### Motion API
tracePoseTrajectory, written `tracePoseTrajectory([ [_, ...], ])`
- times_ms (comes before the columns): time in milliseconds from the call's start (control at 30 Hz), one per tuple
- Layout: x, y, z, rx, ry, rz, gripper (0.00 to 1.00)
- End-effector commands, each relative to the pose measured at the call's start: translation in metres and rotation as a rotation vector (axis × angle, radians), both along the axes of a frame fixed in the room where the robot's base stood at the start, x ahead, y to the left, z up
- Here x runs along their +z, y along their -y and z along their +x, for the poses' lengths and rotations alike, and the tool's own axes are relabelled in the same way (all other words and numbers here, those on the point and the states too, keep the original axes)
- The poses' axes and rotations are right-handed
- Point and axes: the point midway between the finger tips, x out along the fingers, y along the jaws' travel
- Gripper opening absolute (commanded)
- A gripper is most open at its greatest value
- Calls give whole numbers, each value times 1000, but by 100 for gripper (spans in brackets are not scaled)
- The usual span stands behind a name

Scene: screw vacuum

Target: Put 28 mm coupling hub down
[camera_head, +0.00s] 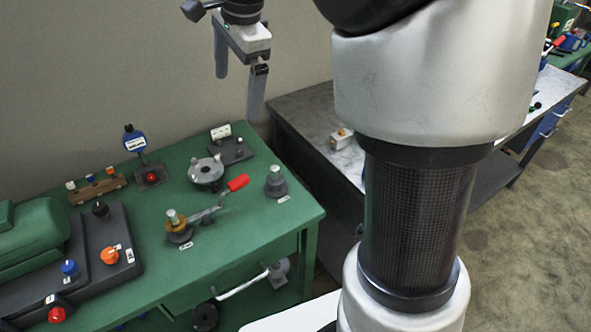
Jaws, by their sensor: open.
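My gripper (238,96) is at the top of the view, pointing down, with its two fingers apart and nothing seen between them. It hangs above the back right part of the green bench (255,237). A dark stepped hub (275,183) stands upright near the bench's right side, with a small white label by it. The labels are too small to read, so I cannot tell which is the 28 mm coupling hub. My gripper touches neither piece.
A round grey flange (206,170), a dial gauge (134,140) and a red-handled lever (236,184) occupy the bench. A green machine (35,240) with coloured knobs fills its left. A lower grey table (310,115) is at right. My arm blocks much of the right side.

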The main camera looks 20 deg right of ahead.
Motion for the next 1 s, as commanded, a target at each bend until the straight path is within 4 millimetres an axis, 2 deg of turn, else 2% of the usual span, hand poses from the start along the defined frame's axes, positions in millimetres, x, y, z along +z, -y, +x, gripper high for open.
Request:
tracePoseTrajectory([
  [33,11,5,-26,98,38,-24,100],
  [100,17,10,-59,256,86,-73,100],
  [233,19,16,-119,552,174,-193,100],
  [400,1,24,-189,900,253,-379,100],
  [500,-12,28,-216,1055,275,-474,100],
  [600,-23,30,-233,1160,283,-540,100],
  [700,-29,31,-240,1212,285,-574,100],
  [1000,-31,31,-242,1227,284,-579,100],
])
